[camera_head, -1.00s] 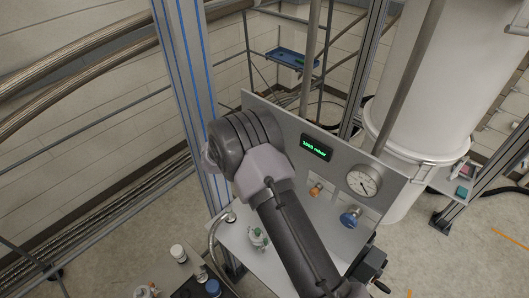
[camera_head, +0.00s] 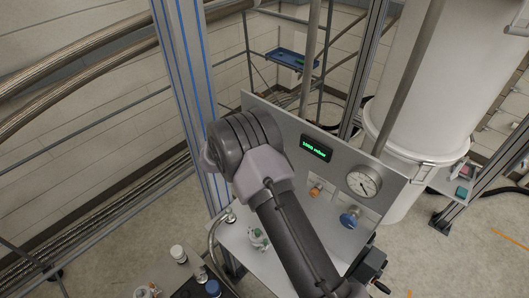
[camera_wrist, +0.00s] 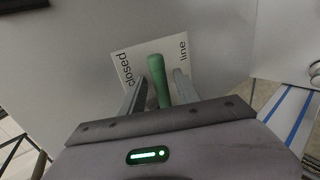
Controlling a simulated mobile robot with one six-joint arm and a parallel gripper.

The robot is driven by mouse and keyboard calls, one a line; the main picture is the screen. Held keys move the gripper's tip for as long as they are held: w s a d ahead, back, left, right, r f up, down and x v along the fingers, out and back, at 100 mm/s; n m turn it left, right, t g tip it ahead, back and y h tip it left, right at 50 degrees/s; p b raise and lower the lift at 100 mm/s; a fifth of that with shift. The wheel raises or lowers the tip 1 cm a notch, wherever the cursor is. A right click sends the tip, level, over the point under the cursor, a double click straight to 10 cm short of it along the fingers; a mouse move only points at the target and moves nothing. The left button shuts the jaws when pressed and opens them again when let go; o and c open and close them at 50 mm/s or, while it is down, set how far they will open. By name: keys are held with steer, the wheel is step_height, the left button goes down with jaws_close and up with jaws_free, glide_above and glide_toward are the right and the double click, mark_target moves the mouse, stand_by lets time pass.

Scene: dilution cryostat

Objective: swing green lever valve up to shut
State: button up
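The green lever (camera_wrist: 159,82) shows in the wrist view in front of a white label plate (camera_wrist: 124,57) with the words "closed" on the left and "line" on the right. My gripper (camera_wrist: 162,76) has one finger on each side of the lever. The fingers stand apart, and narrow gaps seem to show between them and the lever; contact is unclear. In the head view my arm hides the lever and gripper.
The grey panel (camera_head: 399,190) carries a green-lit display (camera_head: 316,148), a round gauge (camera_head: 363,183), an orange knob (camera_head: 316,190) and a blue knob (camera_head: 350,218). A blue-striped post (camera_head: 186,100) stands close left of my arm.

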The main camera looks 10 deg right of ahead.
steer(key=b+v, duration=0.2)
steer(key=v, duration=1.5)
steer(key=shift+a, duration=0.2)
steer(key=shift+b, duration=0.4)
steer(key=w+m+t+y+b, duration=0.4)
steer(key=w+t+b, duration=0.1)
steer(key=b, duration=0.8)
steer(key=s+a+f+m+y+b, duration=0.1)
steer(key=s+f+y+b, duration=0.4)
steer(key=s+b, duration=0.45)
steer(key=s+a+f+m+y+b, duration=0.1)
steer(key=s+f+y+b, duration=0.35)
steer(key=s+b, duration=0.5)
steer(key=s+d+f+m+g+h+b, duration=0.1)
steer(key=s+d+f+m+g+b, duration=0.1)
steer(key=s+f+b, duration=0.4)
steer(key=s+d+f+m+g+h+b, duration=0.1)
steer(key=s+d+f+m+g+b, duration=0.2)
steer(key=s+f, duration=0.9)
step_height(320, 180, down, 3)
steer(key=d+b, duration=0.2)
steer(key=b, duration=0.1)
steer(key=shift+s+b, duration=0.35)
